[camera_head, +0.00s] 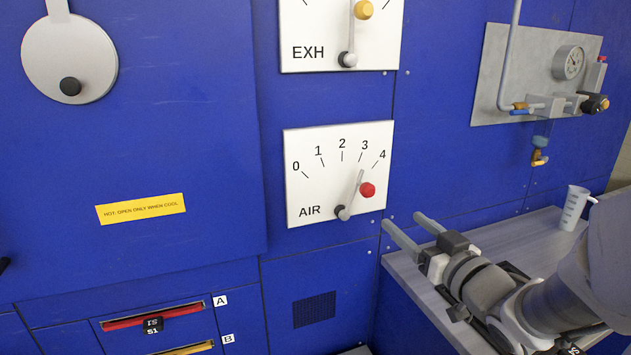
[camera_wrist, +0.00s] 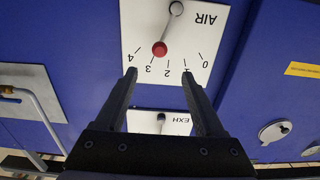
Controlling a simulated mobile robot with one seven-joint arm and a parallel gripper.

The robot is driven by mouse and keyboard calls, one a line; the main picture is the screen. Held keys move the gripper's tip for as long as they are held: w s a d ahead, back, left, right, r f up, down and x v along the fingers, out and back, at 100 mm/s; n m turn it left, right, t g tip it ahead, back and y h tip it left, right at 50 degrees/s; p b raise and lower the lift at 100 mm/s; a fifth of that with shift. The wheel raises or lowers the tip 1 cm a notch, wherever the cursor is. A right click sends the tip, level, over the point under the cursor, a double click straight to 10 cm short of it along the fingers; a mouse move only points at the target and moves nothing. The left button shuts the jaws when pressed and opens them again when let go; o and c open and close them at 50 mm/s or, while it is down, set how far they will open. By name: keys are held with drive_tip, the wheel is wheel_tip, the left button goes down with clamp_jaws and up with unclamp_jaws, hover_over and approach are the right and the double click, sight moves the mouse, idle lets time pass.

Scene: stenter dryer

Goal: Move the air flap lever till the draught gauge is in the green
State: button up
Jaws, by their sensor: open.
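The air flap lever (camera_head: 354,190) is a grey arm with a red knob (camera_head: 367,190) on the white AIR plate (camera_head: 314,175). It tilts up and right, pointing near the 3 mark. My gripper (camera_head: 403,221) is open and empty, to the right of the plate's lower corner in the head view. In the wrist view the red knob (camera_wrist: 159,48) lies beyond the gap between my fingertips (camera_wrist: 159,72), apart from them. A small round gauge (camera_head: 568,63) is on the grey panel at upper right. I cannot tell whether it is the draught gauge; no green zone is readable.
The EXH plate (camera_head: 318,50) with a yellow-knobbed lever (camera_head: 351,30) is above the AIR plate. A grey bench (camera_head: 541,229) at right holds a translucent measuring cup (camera_head: 574,208). Valves and pipes (camera_head: 553,105) project from the grey panel. Drawers A and B (camera_head: 152,319) are lower left.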

sight(371, 194)
drive_tip(key=p+x, duration=0.1)
drive_tip(key=x, duration=1.2)
drive_tip(key=shift+f+p, duration=0.1)
drive_tip(key=shift+p, duration=0.2)
clamp_jaws()
idle(0.8)
